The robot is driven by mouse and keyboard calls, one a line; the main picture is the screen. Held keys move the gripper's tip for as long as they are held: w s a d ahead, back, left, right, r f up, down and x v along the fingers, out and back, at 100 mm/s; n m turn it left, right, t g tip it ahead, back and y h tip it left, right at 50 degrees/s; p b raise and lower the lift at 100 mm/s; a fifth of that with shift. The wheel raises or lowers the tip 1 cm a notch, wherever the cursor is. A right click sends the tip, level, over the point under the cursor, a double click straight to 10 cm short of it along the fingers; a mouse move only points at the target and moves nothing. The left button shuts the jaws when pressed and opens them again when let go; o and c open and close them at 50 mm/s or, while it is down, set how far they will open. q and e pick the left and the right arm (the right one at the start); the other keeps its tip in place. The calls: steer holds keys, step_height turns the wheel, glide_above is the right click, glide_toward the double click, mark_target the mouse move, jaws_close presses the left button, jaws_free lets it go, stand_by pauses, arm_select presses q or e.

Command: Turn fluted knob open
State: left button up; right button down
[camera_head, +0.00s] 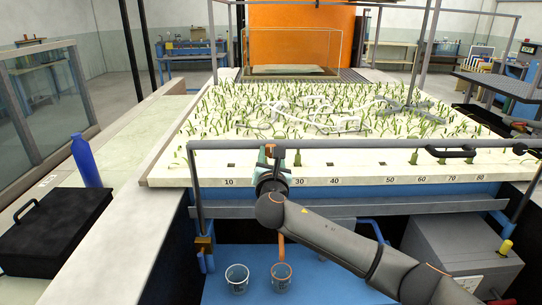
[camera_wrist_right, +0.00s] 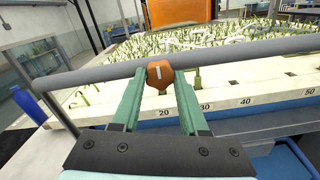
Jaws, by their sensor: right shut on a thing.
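The fluted knob (camera_wrist_right: 160,74) is orange-brown with a short white mark on its face, upright as seen in the right wrist view. It sits at the grey rail, above the numbered white edge. The green fingers of my right gripper (camera_wrist_right: 159,86) lie one on each side of it and are shut on it. In the head view my right gripper (camera_head: 272,160) is at the rail near the mark 20, and my own arm hides most of the knob. My left gripper is not in view.
The grey rail (camera_head: 400,144) runs across the front of the planted white bed (camera_head: 330,170). Two glass beakers (camera_head: 237,277) (camera_head: 282,274) stand on the blue surface below. A blue bottle (camera_head: 86,160) and a black case (camera_head: 50,235) are at the left. A grey box (camera_head: 460,255) is at the right.

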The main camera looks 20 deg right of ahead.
steer(key=shift+m, duration=0.3)
steer(key=m+b, duration=0.1)
steer(key=m, duration=0.3)
steer(key=shift+f, duration=0.1)
steer(key=m+b, duration=0.1)
steer(key=m, duration=0.4)
steer(key=m+b, duration=0.2)
steer(key=m, duration=0.3)
steer(key=shift+m+b, duration=0.55)
steer(key=shift+m, duration=1.05)
steer(key=shift+c, duration=2.2)
jaws_free()
steer(key=shift+s, duration=0.1)
steer(key=b+v, duration=0.1)
steer(key=v, duration=1.1)
steer(key=shift+s, duration=0.2)
